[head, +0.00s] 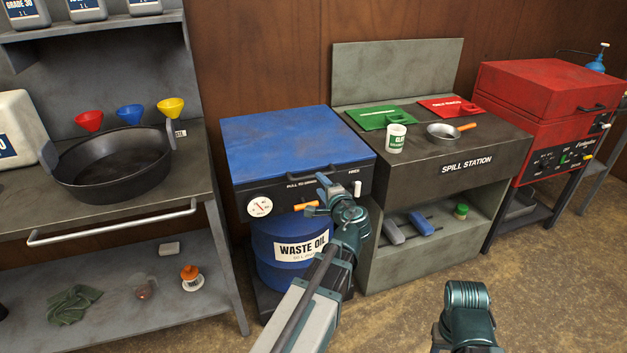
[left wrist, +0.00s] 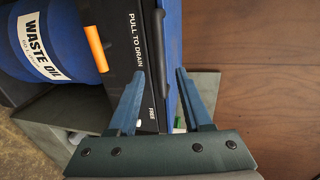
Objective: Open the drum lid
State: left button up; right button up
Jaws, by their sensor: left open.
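The blue drum lid (head: 290,140) lies shut and flat on the dark cabinet above the blue waste oil drum (head: 265,247). A dark bar handle (head: 300,174) runs along its front edge. My left gripper (head: 317,194) is at the front right of the lid, by this handle. In the left wrist view my open left gripper (left wrist: 159,75) has one finger on each side of the dark handle bar (left wrist: 158,35). I cannot tell whether a finger touches it. The blue lid edge (left wrist: 173,50) shows beside the bar.
Below the lid are a gauge (head: 260,206) and an orange drain lever (left wrist: 96,48). The spill station (head: 470,155) stands close on the right, holding a white cup (head: 396,138) and a small pan (head: 442,131). A workbench with a black basin (head: 115,188) stands left.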

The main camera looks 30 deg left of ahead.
aim_at(314, 177)
pick_arm(q)
jog(key=b+x, duration=0.1)
jog(key=x, duration=0.6)
jog(key=shift+w+a, duration=0.1)
grip_shut()
dwell(1.3)
